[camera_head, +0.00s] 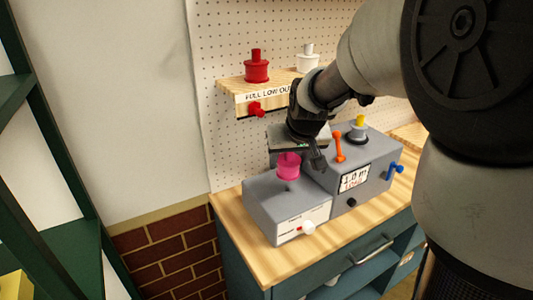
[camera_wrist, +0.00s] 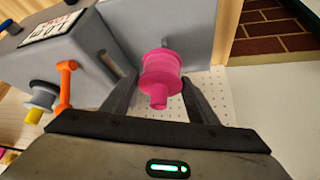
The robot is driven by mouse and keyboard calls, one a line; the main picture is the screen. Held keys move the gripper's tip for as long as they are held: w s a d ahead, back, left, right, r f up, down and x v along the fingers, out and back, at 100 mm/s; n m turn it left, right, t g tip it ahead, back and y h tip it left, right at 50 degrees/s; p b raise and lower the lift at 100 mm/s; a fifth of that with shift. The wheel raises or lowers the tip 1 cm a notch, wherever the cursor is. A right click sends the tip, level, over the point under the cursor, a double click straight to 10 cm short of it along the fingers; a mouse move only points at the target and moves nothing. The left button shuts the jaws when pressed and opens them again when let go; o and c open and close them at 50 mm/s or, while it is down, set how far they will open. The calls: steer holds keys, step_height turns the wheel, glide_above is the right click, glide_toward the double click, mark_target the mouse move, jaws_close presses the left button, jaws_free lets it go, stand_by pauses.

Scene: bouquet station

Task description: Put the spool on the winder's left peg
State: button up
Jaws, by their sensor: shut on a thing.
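The pink spool (camera_head: 289,165) is between the fingers of my gripper (camera_head: 303,158), above the lower left block of the grey winder (camera_head: 262,205). In the wrist view the spool (camera_wrist: 161,72) sits between the two dark fingers (camera_wrist: 160,88), its narrow stem toward the camera. My gripper is shut on it. A dark patch shows on the block's top just below the spool.
An orange lever (camera_head: 338,146) and blue crank (camera_head: 395,171) stick out from the right block. A red spool (camera_head: 257,68) and white spool (camera_head: 307,60) stand on the wooden shelf (camera_head: 240,88) behind. Bare wooden bench (camera_head: 234,228) shows at the left.

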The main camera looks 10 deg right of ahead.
steer(key=shift+f+b, duration=0.45)
steer(key=shift+f, duration=2.25)
steer(key=shift+f, duration=0.15)
steer(key=o, duration=1.1)
